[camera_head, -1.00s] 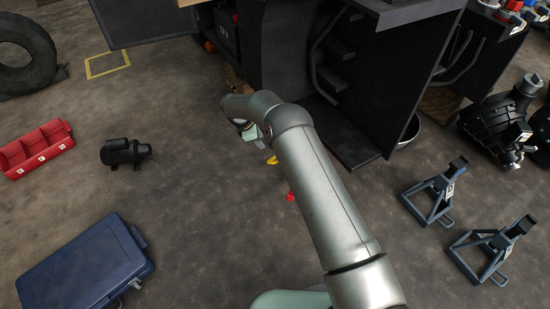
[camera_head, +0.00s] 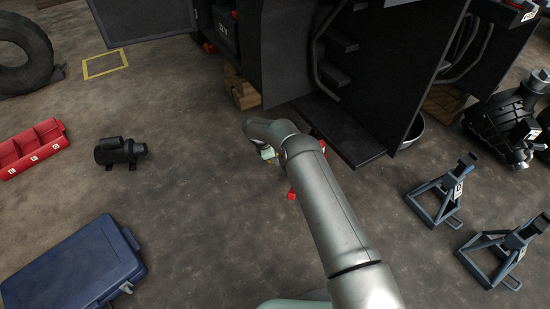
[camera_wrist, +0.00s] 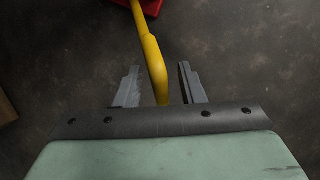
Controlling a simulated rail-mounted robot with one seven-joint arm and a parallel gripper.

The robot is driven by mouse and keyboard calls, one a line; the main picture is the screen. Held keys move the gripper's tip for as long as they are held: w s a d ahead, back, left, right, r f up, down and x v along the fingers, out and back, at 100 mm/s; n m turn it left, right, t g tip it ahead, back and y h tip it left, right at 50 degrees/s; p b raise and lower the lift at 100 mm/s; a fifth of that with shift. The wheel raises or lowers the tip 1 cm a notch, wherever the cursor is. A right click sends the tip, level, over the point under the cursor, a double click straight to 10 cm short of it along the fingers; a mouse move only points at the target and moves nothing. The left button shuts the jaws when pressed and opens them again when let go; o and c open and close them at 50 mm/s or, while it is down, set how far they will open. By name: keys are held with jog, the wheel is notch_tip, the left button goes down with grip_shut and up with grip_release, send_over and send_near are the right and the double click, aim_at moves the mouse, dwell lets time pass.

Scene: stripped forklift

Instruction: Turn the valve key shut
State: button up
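In the wrist view, a yellow bar (camera_wrist: 152,62), which looks like the valve key's handle, runs down from a red part (camera_wrist: 147,6) at the top edge. My gripper (camera_wrist: 158,82) is open, with its two grey fingers apart on either side of the bar. A gap shows between the bar and each finger. The bar's lower end goes out of sight at the gripper's dark front edge. The valve itself is not clearly visible.
The dark forklift body (camera_head: 345,90) stands just behind my arm, with wooden blocks (camera_head: 243,93) under it. Blue jack stands (camera_head: 440,195) are at the right. A black motor (camera_head: 119,151), red tray (camera_head: 35,147) and blue case (camera_head: 75,270) lie at the left. Floor between is clear.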

grip_shut()
dwell(0.3)
jog(key=shift+s+r+m+t+y+p, duration=0.15)
jog(key=shift+m+t+y+p, duration=0.3)
jog(key=shift+m+p, duration=0.6)
jog(key=shift+s+f+m+t+y, duration=0.15)
jog(key=shift+m+t, duration=0.2)
jog(key=shift+m, duration=0.3)
jog(key=shift+s+f+m+t+y, duration=0.15)
jog(key=shift+m+t, duration=0.15)
jog(key=shift+m, duration=0.3)
jog(key=shift+s+a+f+m+t+b, duration=0.15)
jog(key=shift+m+t+b, duration=0.6)
jog(key=shift+m, duration=0.95)
jog(key=shift+a+f+m+t+b, duration=0.1)
jog(key=shift+m+t+b, duration=0.2)
jog(key=shift+m+t, duration=1.1)
jog(key=shift+d+m+g, duration=0.1)
jog(key=shift+m+g, duration=0.15)
jog(key=shift+m, duration=0.25)
